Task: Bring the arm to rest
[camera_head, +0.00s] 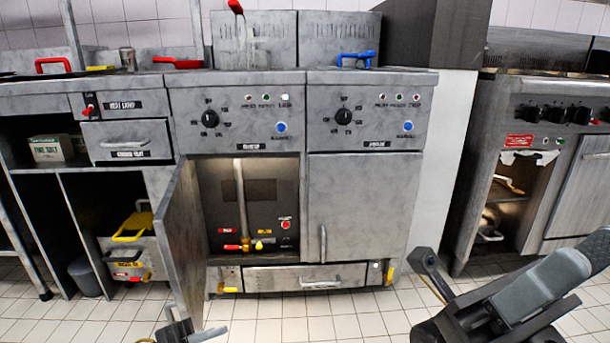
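My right arm comes in from the lower right, over the floor in front of the right-hand range. Its dark gripper (424,295) has its two fingers apart, with nothing between them. My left gripper (198,322) shows at the bottom edge, low in front of the open fryer door (180,230). Its fingers look apart and I see nothing held; its lower part is cut off by the frame. Both grippers appear clear of the fryer fronts.
The double fryer (363,200) stands ahead, its left cabinet open on a pipe and a red-handled valve (232,247). The open door juts toward me. A range (520,170) stands at right. A shelf unit (120,190) stands at left. The tiled floor (330,325) between my grippers is clear.

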